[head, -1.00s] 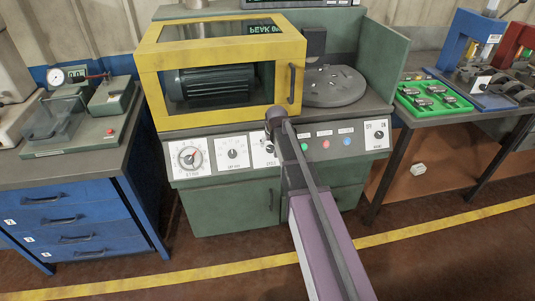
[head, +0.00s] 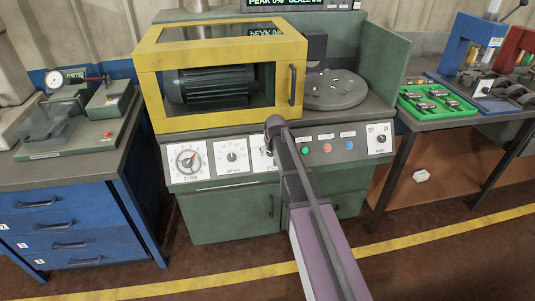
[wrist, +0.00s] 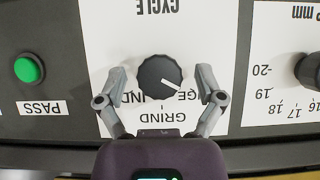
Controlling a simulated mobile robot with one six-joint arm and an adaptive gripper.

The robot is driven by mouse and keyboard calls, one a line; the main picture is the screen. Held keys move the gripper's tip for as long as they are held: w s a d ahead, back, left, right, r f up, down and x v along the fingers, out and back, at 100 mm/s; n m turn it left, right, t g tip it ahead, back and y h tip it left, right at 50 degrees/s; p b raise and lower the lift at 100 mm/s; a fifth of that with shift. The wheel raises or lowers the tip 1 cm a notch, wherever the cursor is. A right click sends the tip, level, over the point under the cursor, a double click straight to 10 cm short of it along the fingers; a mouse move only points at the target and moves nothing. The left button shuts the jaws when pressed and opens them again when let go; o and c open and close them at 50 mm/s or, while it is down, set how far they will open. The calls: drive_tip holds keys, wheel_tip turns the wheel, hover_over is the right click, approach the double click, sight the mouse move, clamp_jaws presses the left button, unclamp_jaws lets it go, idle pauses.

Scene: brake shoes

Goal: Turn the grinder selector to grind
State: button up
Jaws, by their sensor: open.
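The selector is a round black knob (wrist: 158,78) on a white plate marked CYCLE, seen upside down in the wrist view. Its white pointer line points to the lower right of that picture, near a partly hidden label ending in GE. The word GRIND (wrist: 162,117) is printed below the knob in that picture, and part of another label is covered. My gripper (wrist: 161,75) is open, with one finger on each side of the knob and a visible gap on both sides. In the head view my arm hides most of the selector's plate (head: 260,160).
A green PASS button (wrist: 29,69) is left of the plate in the wrist view, and a numbered mm dial (wrist: 309,71) is at right. In the head view, the yellow-framed guard (head: 215,123) and a round disc table (head: 334,92) stand above the panel.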

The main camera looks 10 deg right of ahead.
drive_tip(key=c, duration=1.1)
drive_tip(key=shift+o, duration=0.2)
drive_tip(key=shift+a, duration=0.55)
drive_tip(key=shift+d, duration=0.3)
drive_tip(key=shift+c, duration=0.4)
drive_tip(key=shift+d, duration=0.15)
drive_tip(key=shift+m+y, duration=0.3)
drive_tip(key=m+y, duration=0.1)
drive_tip(key=m, duration=0.1)
drive_tip(key=m+y+b, duration=0.1)
drive_tip(key=m, duration=0.1)
drive_tip(key=shift+s+d+f+t+y+b, duration=0.1)
drive_tip(key=shift+d+f+t+y+b, duration=0.1)
drive_tip(key=shift+t+y+b, duration=0.15)
drive_tip(key=m+t+y+b, duration=0.1)
drive_tip(key=m, duration=0.1)
drive_tip(key=shift+m+y, duration=0.35)
drive_tip(key=shift+m, duration=0.05)
drive_tip(key=shift+r+m+t+y+b, duration=0.1)
drive_tip(key=shift+m+t+y+b, duration=0.35)
drive_tip(key=shift+m+b, duration=0.35)
